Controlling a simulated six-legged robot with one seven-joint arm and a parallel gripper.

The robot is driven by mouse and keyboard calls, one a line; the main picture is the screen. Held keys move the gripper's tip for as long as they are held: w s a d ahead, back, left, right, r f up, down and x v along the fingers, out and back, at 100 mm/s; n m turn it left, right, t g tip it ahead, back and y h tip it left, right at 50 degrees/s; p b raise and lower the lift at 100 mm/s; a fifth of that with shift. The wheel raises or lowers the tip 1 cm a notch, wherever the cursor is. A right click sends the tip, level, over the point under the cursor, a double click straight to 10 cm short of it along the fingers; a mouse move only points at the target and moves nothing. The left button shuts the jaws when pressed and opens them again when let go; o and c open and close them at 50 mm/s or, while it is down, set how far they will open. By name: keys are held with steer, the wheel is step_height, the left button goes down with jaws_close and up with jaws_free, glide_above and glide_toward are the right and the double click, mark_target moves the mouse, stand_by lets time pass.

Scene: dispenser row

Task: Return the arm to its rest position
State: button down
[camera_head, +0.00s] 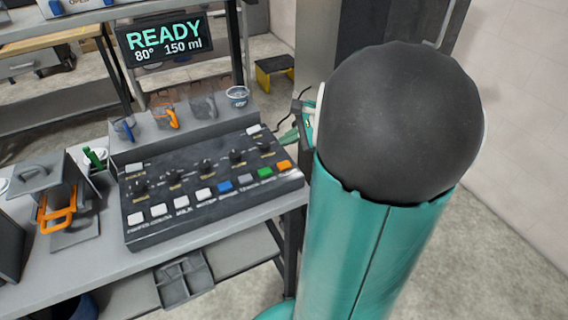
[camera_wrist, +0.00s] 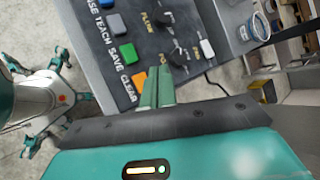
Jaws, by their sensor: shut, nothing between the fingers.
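My gripper (camera_wrist: 156,84) shows in the wrist view as two green fingers side by side, closed with nothing between them. It is over the right end of the control panel (camera_wrist: 135,20), close to the orange CLEAR button (camera_wrist: 132,88). I cannot tell whether the fingertips touch the panel. In the head view, my large teal arm with its dark round joint fills the right half and hides most of the gripper. A bit of the gripper (camera_head: 289,136) shows just right of the panel (camera_head: 205,180).
A display (camera_head: 165,38) reads READY, 80°, 150 ml. A yellow step stool (camera_head: 274,74) is behind. Floor at right is clear.

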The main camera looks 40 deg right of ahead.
stand_by(0.3)
steer(key=s+a+r+n+g+h, duration=0.1)
steer(key=s+a+r+n, duration=0.1)
steer(key=a+n, duration=0.5)
steer(key=s+a+r+n+g+h, duration=0.1)
steer(key=s+a+r+n, duration=0.1)
steer(key=s+a+n, duration=0.2)
steer(key=s+a+r+n+h, duration=0.1)
steer(key=s+a+r+n, duration=0.1)
steer(key=a+n, duration=0.9)
steer(key=s+a, duration=0.1)
steer(key=a, duration=0.4)
steer(key=shift+s+a+g+h, duration=0.3)
steer(key=shift+g+h, duration=0.1)
